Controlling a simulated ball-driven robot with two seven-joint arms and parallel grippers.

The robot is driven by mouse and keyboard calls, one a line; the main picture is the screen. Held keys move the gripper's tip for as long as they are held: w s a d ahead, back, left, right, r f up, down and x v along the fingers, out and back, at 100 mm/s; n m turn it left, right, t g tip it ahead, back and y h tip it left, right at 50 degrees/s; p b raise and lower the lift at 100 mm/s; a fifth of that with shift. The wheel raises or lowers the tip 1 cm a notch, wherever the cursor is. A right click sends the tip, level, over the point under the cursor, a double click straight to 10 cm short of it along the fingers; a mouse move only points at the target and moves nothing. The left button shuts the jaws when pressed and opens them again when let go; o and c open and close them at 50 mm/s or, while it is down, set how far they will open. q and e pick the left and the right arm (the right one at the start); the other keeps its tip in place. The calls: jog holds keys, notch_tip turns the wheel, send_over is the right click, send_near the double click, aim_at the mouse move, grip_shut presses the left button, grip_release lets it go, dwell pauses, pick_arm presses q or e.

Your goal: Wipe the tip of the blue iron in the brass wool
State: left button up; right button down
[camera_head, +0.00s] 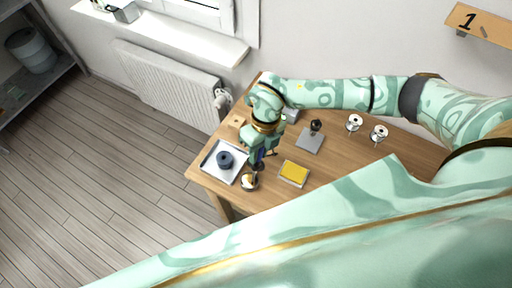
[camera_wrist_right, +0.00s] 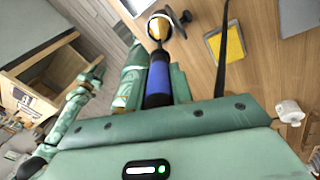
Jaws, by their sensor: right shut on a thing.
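My right gripper (camera_head: 258,155) reaches down over the left part of the table and is shut on the blue iron (camera_wrist_right: 158,78). The iron's blue handle sits between the fingers in the right wrist view, and its front end points at the brass wool (camera_wrist_right: 160,27) in a small round holder. The brass wool holder (camera_head: 249,181) stands near the table's front edge, just below the gripper in the head view. The tip overlaps the wool; I cannot tell whether it touches. A green arm at the left of the wrist view looks like my left arm; its gripper is too small to read.
A white tray (camera_head: 210,165) with a dark blue round thing (camera_head: 225,159) lies left of the gripper. A yellow sponge (camera_head: 294,173) in its tray lies to the right. A grey pad (camera_head: 309,141) and two spools (camera_head: 354,122) stand farther right. A dark cable (camera_wrist_right: 228,40) crosses the wrist view.

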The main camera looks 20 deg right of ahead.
jog(key=shift+p, duration=0.8)
jog(key=w+a+b, duration=0.1)
jog(key=w+a, duration=0.1)
jog(key=shift+w, duration=0.3)
dwell(1.9)
notch_tip(320, 180, up, 6)
jog(key=p, duration=0.5)
dwell(0.6)
